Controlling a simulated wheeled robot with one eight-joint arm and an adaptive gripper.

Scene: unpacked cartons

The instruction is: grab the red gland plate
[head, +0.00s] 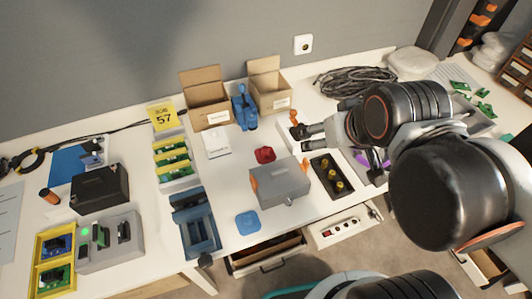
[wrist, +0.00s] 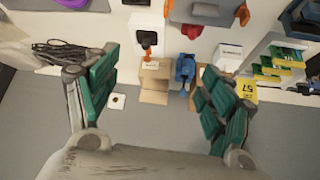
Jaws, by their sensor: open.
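The red gland plate (head: 265,154) is a small red piece lying on the white table, just behind the grey case with orange latches (head: 280,182). In the wrist view a small red piece (wrist: 191,31) shows beside the grey case, near the top edge. My gripper (head: 303,138) is to the right of the red plate in the head view, apart from it. In the wrist view my gripper (wrist: 158,67) has its green-padded fingers spread wide, with nothing held between them.
Two open cartons (head: 208,112) and a blue device (head: 245,108) stand behind the plate. A black tray with yellow parts (head: 328,177) lies right of the case. A blue square piece (head: 248,222) is near the front edge. Bare table surrounds the plate's left side.

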